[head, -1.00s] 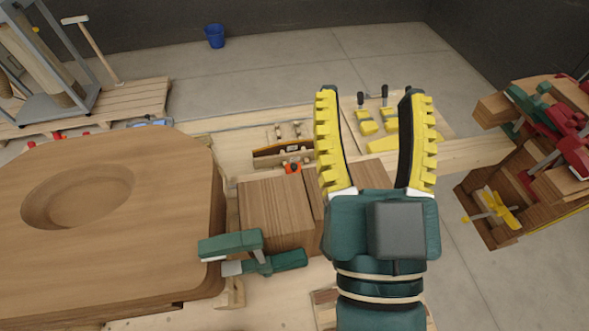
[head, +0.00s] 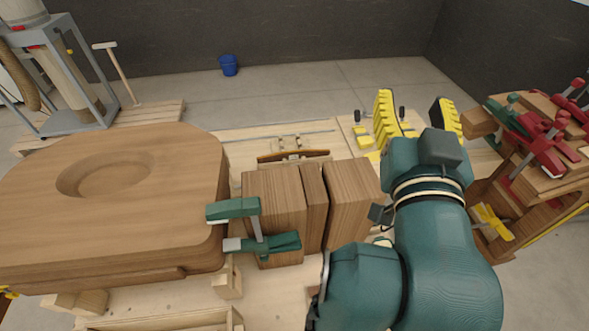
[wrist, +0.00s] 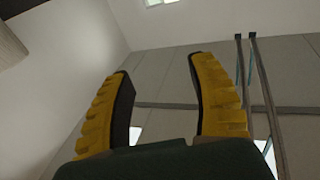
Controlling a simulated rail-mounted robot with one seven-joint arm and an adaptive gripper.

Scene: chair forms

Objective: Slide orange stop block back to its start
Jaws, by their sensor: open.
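I do not see the orange stop block in either current view; the upright wooden blocks (head: 283,205) may hide it. My gripper (head: 414,102) is open and empty, raised at the right of the bench in the head view, with its yellow fingers pointing up and away. In the wrist view my gripper (wrist: 160,68) shows its two fingers spread apart, with only walls and ceiling beyond them.
A large wooden chair form (head: 190,190) fills the left. A green clamp (head: 238,208) sits between it and the blocks. A curved brown piece (head: 293,157) lies behind the blocks. Yellow tools (head: 362,138) lie near my fingers. Red and green clamps (head: 540,150) crowd the right.

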